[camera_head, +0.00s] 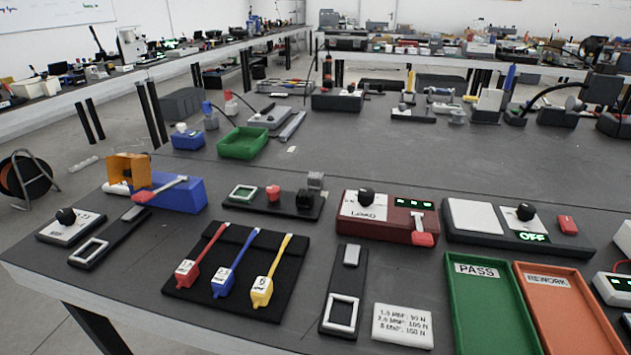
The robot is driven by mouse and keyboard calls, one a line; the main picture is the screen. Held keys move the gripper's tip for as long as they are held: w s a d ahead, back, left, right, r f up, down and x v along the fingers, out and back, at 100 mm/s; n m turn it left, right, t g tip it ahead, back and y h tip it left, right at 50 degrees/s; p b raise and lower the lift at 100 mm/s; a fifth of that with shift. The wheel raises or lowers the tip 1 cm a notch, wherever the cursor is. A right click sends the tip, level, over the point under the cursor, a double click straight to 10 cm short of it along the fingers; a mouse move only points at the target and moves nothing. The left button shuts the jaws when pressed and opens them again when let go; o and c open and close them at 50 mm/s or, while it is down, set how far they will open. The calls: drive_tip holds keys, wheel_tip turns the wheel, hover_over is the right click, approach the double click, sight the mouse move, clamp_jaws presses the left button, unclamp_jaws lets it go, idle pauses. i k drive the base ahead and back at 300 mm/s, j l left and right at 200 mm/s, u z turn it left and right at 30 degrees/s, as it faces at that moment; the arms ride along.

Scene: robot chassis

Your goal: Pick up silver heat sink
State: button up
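A small grey block (315,179) stands at the back right end of a black fixture strip (245,203) on the near table. It looks like the silver heat sink, but it is too small to make out fins. A dark block (305,198) stands just in front of it and hides part of its lower side. My gripper is not in view.
Colored handled tools lie on a black mat (211,299) in front. Green PASS (459,312) and orange REWORK (531,325) trays lie front right.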

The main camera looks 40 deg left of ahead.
sight(314, 180)
drive_tip(key=k+l+u, duration=0.1)
drive_tip(key=u, duration=0.4)
drive_tip(key=l+u, duration=0.1)
drive_tip(key=u, duration=0.3)
drive_tip(key=l+u, duration=0.1)
drive_tip(key=u, duration=0.25)
drive_tip(key=l+u, duration=0.1)
drive_tip(key=u, duration=0.3)
drive_tip(key=k+u, duration=0.1)
drive_tip(key=u, duration=0.25)
